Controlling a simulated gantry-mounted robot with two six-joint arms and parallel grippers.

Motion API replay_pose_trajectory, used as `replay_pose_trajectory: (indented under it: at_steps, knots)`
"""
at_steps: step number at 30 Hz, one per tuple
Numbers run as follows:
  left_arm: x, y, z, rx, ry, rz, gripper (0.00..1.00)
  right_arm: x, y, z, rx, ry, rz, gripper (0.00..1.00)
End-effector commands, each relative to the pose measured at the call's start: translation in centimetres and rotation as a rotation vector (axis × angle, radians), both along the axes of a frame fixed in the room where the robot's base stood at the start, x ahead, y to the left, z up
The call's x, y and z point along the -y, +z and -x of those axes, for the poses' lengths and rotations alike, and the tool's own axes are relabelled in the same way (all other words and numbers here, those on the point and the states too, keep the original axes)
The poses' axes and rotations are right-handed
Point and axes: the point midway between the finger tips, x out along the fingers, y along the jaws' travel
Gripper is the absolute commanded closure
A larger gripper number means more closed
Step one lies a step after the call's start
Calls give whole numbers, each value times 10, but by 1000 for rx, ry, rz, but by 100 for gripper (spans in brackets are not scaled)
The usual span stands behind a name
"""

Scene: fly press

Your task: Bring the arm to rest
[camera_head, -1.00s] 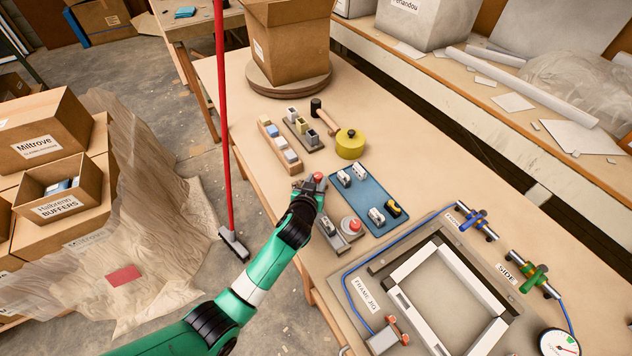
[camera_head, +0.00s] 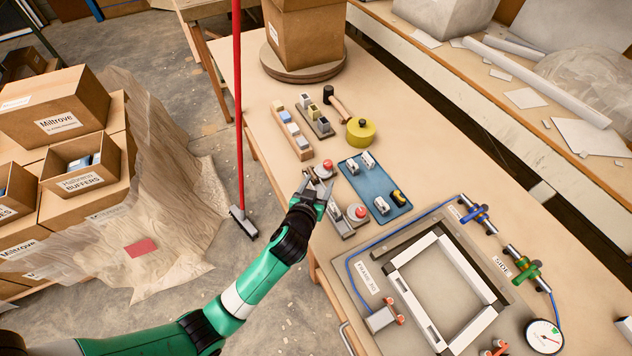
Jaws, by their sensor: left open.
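My left arm (camera_head: 262,283), green with black and white bands, reaches in from the lower left. Its gripper (camera_head: 318,183) hangs at the left edge of the workbench (camera_head: 420,160), fingers apart with nothing seen between them. Just beyond the fingertips is a red-topped knob on a grey base (camera_head: 326,167); I cannot tell whether they touch. A second red-topped knob (camera_head: 357,211) sits to the right of the gripper, beside a grey metal block (camera_head: 338,220) partly hidden by the gripper. My right gripper is out of view.
A blue tray (camera_head: 368,189) holds several small parts. Behind are a wooden rack (camera_head: 291,131), a hammer (camera_head: 336,100) and a yellow tape roll (camera_head: 360,131). A frame jig (camera_head: 384,235) with clamps lies right. A red-handled broom (camera_head: 239,110) stands left over open floor.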

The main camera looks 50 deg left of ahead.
Motion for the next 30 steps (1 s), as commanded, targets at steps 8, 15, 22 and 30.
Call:
replay_pose_trajectory:
  at_steps: [8, 15, 22, 30]
  knots:
    - [12, 10, 22, -1, 1, -1, 33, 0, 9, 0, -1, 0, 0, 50]
    - [12, 10, 22, -1, 1, -1, 33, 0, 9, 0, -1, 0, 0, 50]
    - [12, 10, 21, -1, 1, -1, 33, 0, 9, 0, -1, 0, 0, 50]
    - [18, 83, -15, 139, -12, 2, 33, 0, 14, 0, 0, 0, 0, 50]
